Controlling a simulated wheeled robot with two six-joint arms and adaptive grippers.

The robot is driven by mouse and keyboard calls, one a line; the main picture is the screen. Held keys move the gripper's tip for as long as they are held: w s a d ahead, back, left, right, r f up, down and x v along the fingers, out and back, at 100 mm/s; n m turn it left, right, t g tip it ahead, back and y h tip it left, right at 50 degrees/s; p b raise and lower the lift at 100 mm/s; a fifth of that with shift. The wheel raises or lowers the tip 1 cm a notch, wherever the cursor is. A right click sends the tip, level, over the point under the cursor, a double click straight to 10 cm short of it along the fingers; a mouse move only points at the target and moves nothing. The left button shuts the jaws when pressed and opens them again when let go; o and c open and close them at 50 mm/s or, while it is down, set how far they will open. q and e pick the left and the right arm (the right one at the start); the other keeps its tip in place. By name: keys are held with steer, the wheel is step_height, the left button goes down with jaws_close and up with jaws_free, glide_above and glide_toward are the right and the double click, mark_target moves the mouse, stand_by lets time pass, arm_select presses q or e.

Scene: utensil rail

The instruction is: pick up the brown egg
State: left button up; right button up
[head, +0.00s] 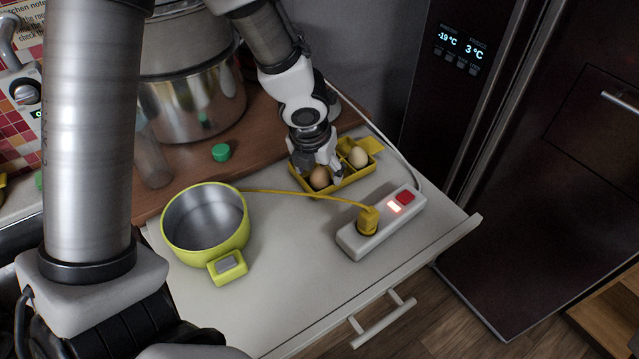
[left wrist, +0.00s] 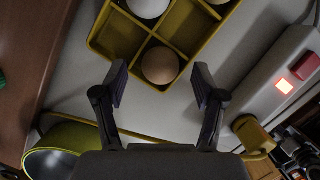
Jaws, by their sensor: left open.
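The brown egg (head: 319,178) sits in a compartment of the yellow egg tray (head: 349,184) on the pulled-out white surface. In the left wrist view the brown egg (left wrist: 160,65) lies in the near right compartment of the tray (left wrist: 119,37), ahead of the jaws and roughly midway between them. My left gripper (head: 318,168) is over the tray at the brown egg. Its two fingers (left wrist: 159,88) are open, one on each side, with nothing between them that they visibly touch. My right gripper is not in view.
Paler eggs (head: 358,157) share the tray. A white power strip (head: 381,223) with a yellow plug and cord is close by on the right. A green pot (head: 206,222) stands to the left. A small green lid (head: 221,152) lies on the wooden counter.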

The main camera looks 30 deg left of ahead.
arm_select(q)
steer(key=shift+w+a+f, duration=0.2)
steer(key=shift+w+f, duration=0.2)
steer(key=shift+w, duration=0.1)
steer(key=shift+s+d+r, duration=0.2)
steer(key=shift+s+r, duration=0.05)
steer(key=shift+s, duration=0.1)
steer(key=c, duration=0.3)
steer(key=shift+s, duration=0.15)
steer(key=c, duration=0.4)
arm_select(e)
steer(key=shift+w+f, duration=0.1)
